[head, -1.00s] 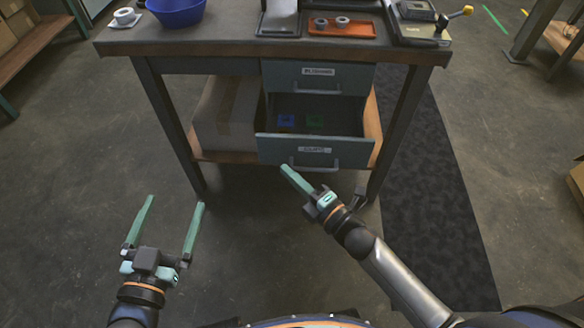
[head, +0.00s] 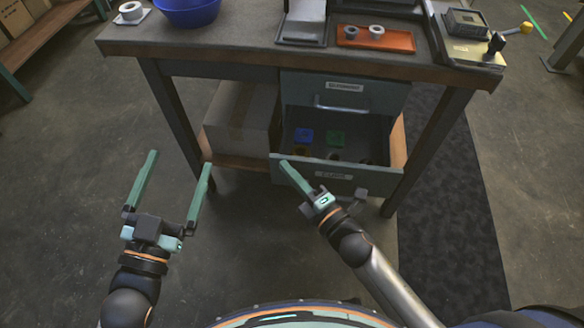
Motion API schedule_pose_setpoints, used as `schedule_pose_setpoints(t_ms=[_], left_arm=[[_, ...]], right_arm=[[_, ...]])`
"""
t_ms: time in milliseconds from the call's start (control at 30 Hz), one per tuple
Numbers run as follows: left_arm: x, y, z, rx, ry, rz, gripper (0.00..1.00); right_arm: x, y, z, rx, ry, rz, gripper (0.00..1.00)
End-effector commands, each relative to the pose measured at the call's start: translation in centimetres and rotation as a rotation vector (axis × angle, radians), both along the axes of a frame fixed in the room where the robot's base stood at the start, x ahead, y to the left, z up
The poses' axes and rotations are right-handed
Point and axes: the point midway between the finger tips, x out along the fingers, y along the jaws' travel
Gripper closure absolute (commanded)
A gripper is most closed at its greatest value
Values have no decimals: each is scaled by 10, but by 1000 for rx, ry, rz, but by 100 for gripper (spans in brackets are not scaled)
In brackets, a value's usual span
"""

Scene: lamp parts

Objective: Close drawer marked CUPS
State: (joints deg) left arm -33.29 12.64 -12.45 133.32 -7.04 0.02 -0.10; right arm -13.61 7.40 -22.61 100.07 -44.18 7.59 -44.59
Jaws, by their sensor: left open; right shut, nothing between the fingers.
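The lower drawer of the workbench stands pulled open. Its grey-blue front (head: 372,181) carries a pale label, blurred now, that looks like CUPS. My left gripper (head: 180,158) is open and empty, left of the drawer, over the floor.
The upper drawer (head: 390,97) is shut, with a bar handle and a label. A cardboard box (head: 239,118) stands on the lower shelf, left of the drawers. Bench legs flank the drawers. On top are a blue bowl (head: 190,12) and an orange tray (head: 398,41).

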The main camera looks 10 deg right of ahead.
Motion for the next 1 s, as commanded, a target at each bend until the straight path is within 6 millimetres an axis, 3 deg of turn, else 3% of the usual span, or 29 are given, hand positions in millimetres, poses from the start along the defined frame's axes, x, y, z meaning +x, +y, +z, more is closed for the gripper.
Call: schedule_pose_setpoints(t_ms=[400, 533, 867, 1000], left_arm=[[0, 0, 1, 3, -6, -3, 0], [0, 0, 0, 3, -1, -3, 0], [2, 1, -13, 0, 36, 8, 0], [-1, -2, 18, -5, -84, -9, 0]], right_arm=[[-1, 1, 0, 0, 0, 0, 100], [8, -1, 0, -3, -1, 0, 100], [76, -21, 0, -4, -5, 0, 100], [103, -29, -1, -5, -4, -1, 100]])
